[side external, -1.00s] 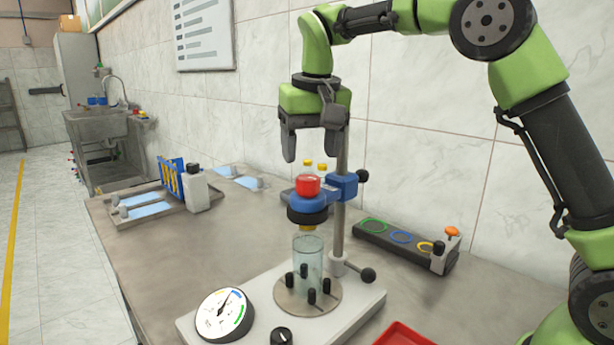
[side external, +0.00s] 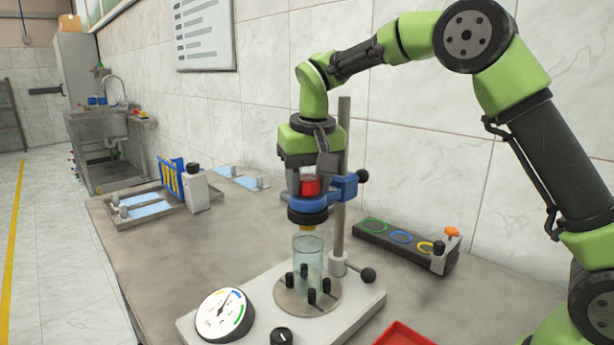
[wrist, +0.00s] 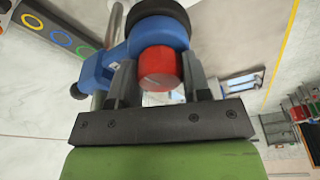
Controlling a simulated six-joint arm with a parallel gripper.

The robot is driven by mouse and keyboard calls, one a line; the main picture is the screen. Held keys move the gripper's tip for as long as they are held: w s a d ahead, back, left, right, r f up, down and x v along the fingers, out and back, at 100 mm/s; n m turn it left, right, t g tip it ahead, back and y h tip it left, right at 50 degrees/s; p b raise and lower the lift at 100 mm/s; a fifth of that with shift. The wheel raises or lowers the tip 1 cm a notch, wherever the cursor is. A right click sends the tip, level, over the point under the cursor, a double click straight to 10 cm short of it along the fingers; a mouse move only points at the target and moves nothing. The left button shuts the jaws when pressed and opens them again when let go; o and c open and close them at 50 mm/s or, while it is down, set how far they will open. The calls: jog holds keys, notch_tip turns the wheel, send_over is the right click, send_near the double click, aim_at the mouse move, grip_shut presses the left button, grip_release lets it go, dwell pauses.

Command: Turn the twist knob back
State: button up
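The red round knob (side external: 310,186) sits on top of the blue head (side external: 311,202) of a stand, above a clear glass cylinder (side external: 308,255). I take this red knob to be the twist knob. My gripper (side external: 309,183) points down over it, with one finger on each side. In the wrist view the red knob (wrist: 160,69) lies between the fingers of my gripper (wrist: 158,62). The fingers are very close to its sides; I cannot tell whether they touch or press on it.
The stand's metal post (side external: 341,135) rises close beside my gripper. A dial gauge (side external: 225,314) and a small black knob (side external: 281,336) are on the white base (side external: 352,307). A dark block with coloured rings (side external: 400,238) lies to the right, and a red tray (side external: 404,336) in front.

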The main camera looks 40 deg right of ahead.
jog(key=shift+c, duration=0.7)
jog(key=n, duration=0.3)
jog(key=shift+n+y, duration=0.3)
jog(key=shift+y, duration=0.1)
jog(key=n+y, duration=0.1)
jog(key=n, duration=0.5)
jog(key=o, duration=0.8)
jog(key=shift+o, duration=0.2)
